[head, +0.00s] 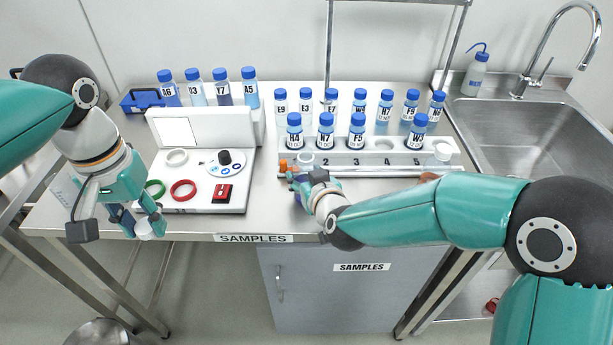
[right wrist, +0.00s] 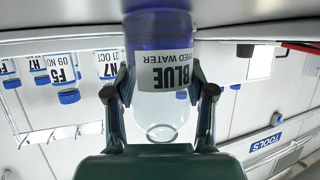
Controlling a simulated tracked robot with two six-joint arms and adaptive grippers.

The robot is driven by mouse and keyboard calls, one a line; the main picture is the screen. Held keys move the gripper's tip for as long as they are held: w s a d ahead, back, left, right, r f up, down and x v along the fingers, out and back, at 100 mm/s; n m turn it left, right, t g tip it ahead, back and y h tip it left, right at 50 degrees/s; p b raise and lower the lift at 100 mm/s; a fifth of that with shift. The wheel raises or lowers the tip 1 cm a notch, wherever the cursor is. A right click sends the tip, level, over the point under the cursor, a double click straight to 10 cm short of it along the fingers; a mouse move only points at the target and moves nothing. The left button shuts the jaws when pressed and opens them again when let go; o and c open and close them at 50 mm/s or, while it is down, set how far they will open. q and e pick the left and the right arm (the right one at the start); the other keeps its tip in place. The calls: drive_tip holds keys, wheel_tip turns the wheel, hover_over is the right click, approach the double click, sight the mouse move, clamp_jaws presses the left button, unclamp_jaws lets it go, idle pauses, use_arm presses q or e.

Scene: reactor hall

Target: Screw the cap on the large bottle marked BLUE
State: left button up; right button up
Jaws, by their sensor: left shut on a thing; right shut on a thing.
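The large bottle marked BLUE (right wrist: 165,95) is in the right wrist view, which shows it upside down. It is clear, with blue liquid and a white label. Its open mouth (right wrist: 162,132) shows without a cap. My right gripper (right wrist: 160,92) is shut on it, one finger on each side. In the head view my right gripper (head: 300,182) is at the front of the rack's left end, and hides most of the bottle. My left gripper (head: 142,222) is shut on a white cap (head: 145,230), off the table's front left edge, well apart from the bottle.
A rack (head: 355,160) with numbered places holds several blue-capped bottles. A white panel station (head: 215,198) with green and red rings stands on the left, before a blue holder (head: 140,101) with blue-capped bottles. A sink (head: 525,125) is on the right.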

drive_tip(key=shift+r, duration=0.15)
